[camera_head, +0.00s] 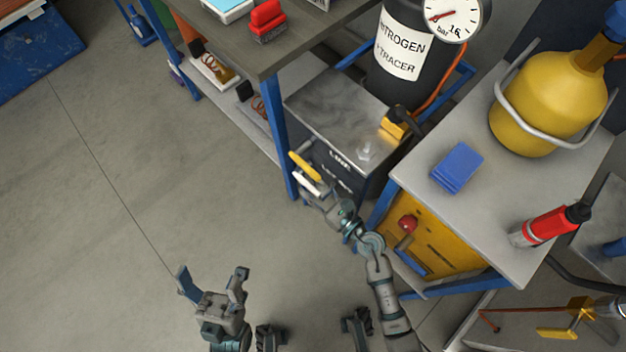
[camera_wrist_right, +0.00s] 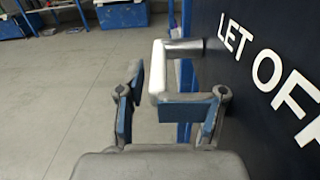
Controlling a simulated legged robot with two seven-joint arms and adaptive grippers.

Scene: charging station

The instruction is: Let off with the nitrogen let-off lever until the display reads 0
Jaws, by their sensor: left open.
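The let-off lever is a white bar handle (camera_head: 307,184) on the front of a dark box (camera_head: 335,170) under the table; a yellow lever (camera_head: 304,165) sits just above it. In the right wrist view the white handle (camera_wrist_right: 157,75) stands out from the panel lettered LET OFF (camera_wrist_right: 270,75). My right gripper (camera_head: 322,198) is at the handle; in its wrist view the fingers (camera_wrist_right: 160,100) are apart, with the handle at the gap, partly behind the right finger. Contact is unclear. My left gripper (camera_head: 211,285) is open and empty over the floor. No numeric display is readable.
A black nitrogen cylinder (camera_head: 404,85) carries a round gauge (camera_head: 455,15) marked 16 bar, its red needle pointing left. A metal-topped yellow cabinet (camera_head: 440,245) stands right of my right arm. A blue table leg (camera_head: 276,130) is close left of the levers.

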